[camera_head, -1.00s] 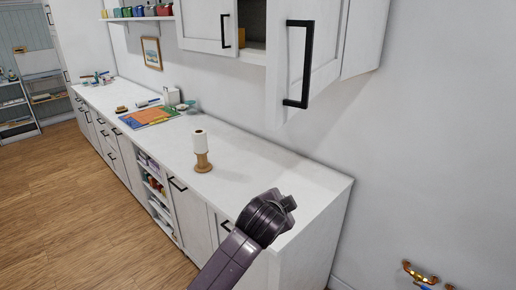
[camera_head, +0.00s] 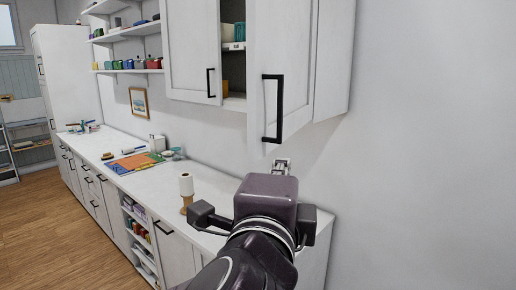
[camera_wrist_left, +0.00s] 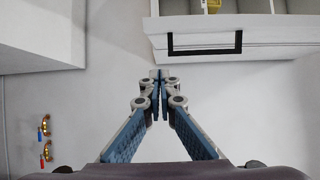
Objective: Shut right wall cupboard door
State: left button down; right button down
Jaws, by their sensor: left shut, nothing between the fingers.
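The right wall cupboard door (camera_head: 270,65) is white with a black bar handle (camera_head: 272,108). It stands ajar, and a gap at its left shows the shelf inside. In the left wrist view the door (camera_wrist_left: 275,37) and its handle (camera_wrist_left: 205,50) lie at the top right, ahead of the fingers. My left gripper (camera_head: 282,165) is below the door's lower edge in the head view. In the left wrist view its fingertips (camera_wrist_left: 155,76) are together and empty, close to the door's near end; whether they touch it is unclear. My right gripper is out of view.
The left cupboard door (camera_head: 193,45) hangs beside the gap. Below runs a white counter (camera_head: 150,182) with a paper roll on a wooden stand (camera_head: 186,188) and a colourful board (camera_head: 133,163). The wall (camera_head: 420,130) on the right is bare. Brass taps (camera_wrist_left: 45,128) show in the left wrist view.

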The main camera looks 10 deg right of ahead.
aim_at(264, 156)
pick_arm(q)
jog(key=w+p, duration=0.1)
jog(key=w, duration=0.1)
jog(key=w+a+p, duration=0.1)
jog(key=w+p, duration=0.2)
jog(key=w, duration=0.2)
jog(key=shift+a+r, duration=0.1)
jog(key=shift+a, duration=0.15)
jog(key=shift+d, duration=0.1)
